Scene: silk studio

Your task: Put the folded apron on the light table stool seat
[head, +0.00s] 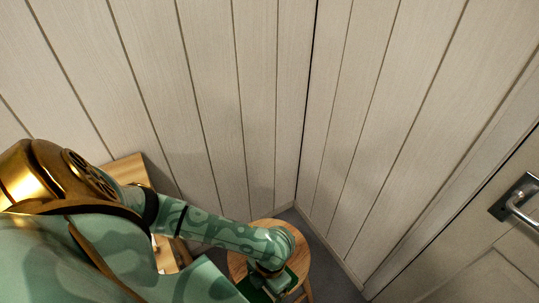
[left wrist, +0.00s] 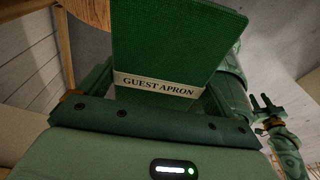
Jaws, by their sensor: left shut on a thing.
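The folded apron (left wrist: 175,45) is a flat dark green bundle with a pale band reading "GUEST APRON". In the left wrist view it stands between the fingers of my left gripper (left wrist: 160,98), which is shut on it. The stool has a round wooden seat (head: 240,262) at the lower middle of the head view, near the wall corner. My left gripper (head: 270,284) is over the seat in that view and hides part of it. I cannot tell whether the apron touches the seat. My right gripper (left wrist: 267,106) shows small at the right of the left wrist view, open and empty.
Pale panelled walls (head: 220,100) meet in a corner just behind the stool. A wooden piece of furniture (head: 128,168) stands left, partly behind my arm. A door with a metal handle (head: 518,198) is at the right. Grey floor (head: 325,262) is clear right of the stool.

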